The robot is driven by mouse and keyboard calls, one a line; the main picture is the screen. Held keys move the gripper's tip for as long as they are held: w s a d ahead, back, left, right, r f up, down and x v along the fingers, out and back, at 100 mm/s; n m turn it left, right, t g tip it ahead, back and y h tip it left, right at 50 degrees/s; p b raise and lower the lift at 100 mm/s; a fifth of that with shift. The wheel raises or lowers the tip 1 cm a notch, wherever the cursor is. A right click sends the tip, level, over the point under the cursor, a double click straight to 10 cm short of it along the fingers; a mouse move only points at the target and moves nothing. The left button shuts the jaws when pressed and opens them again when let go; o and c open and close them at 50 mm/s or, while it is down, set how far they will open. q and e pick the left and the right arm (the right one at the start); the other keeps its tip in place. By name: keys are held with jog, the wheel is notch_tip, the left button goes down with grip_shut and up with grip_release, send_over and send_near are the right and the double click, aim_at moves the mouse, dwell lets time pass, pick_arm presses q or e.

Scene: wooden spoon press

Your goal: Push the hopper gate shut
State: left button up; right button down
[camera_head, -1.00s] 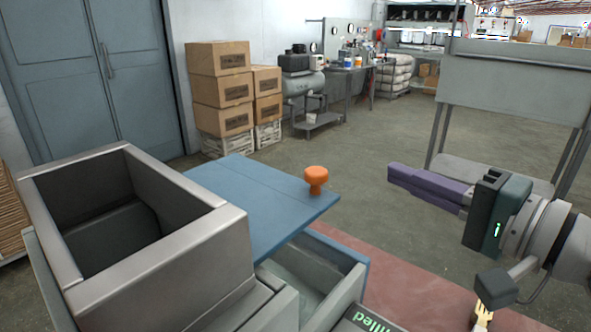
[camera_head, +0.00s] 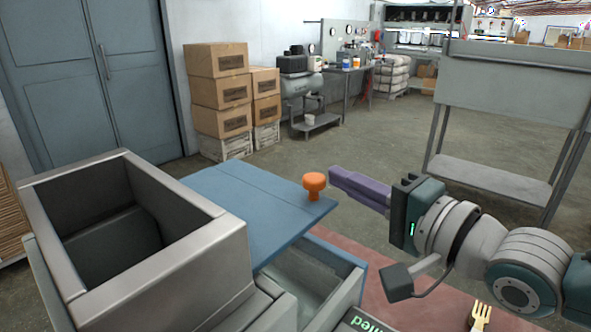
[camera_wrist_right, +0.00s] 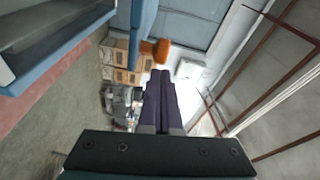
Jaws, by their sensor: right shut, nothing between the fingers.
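The hopper (camera_head: 140,235) is an open grey metal box at the lower left of the head view. The hopper gate (camera_head: 250,208) is a flat blue plate that sticks out from the hopper's right side. An orange knob (camera_head: 314,186) stands near its outer end; it also shows in the right wrist view (camera_wrist_right: 158,49). My right gripper (camera_head: 334,176), with purple fingers, is shut and empty. Its fingertips are close to the knob on its right side; I cannot tell whether they touch. In the right wrist view the fingers (camera_wrist_right: 161,78) lie together just below the knob. My left gripper is not in view.
Below the gate is an open grey bin (camera_head: 315,270) with blue edges. A reddish surface (camera_head: 420,285) lies beneath, with a golden fork-shaped piece (camera_head: 480,314). Cardboard boxes (camera_head: 218,90) and a grey stand (camera_head: 510,95) are farther back. Floor behind the gate is clear.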

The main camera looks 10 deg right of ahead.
jog(key=s+a+p, duration=0.1)
jog(key=s+a, duration=0.1)
jog(key=s+a+p, duration=0.2)
jog(key=a, duration=0.1)
jog(key=s+a+p, duration=0.1)
jog(key=s+a, duration=0.1)
jog(key=a, duration=0.1)
jog(key=shift+s+a+r+p, duration=0.1)
jog(key=shift+s+a+p, duration=0.1)
jog(key=shift+s+p, duration=0.15)
jog(key=shift+s+a, duration=0.1)
jog(key=shift+a, duration=0.15)
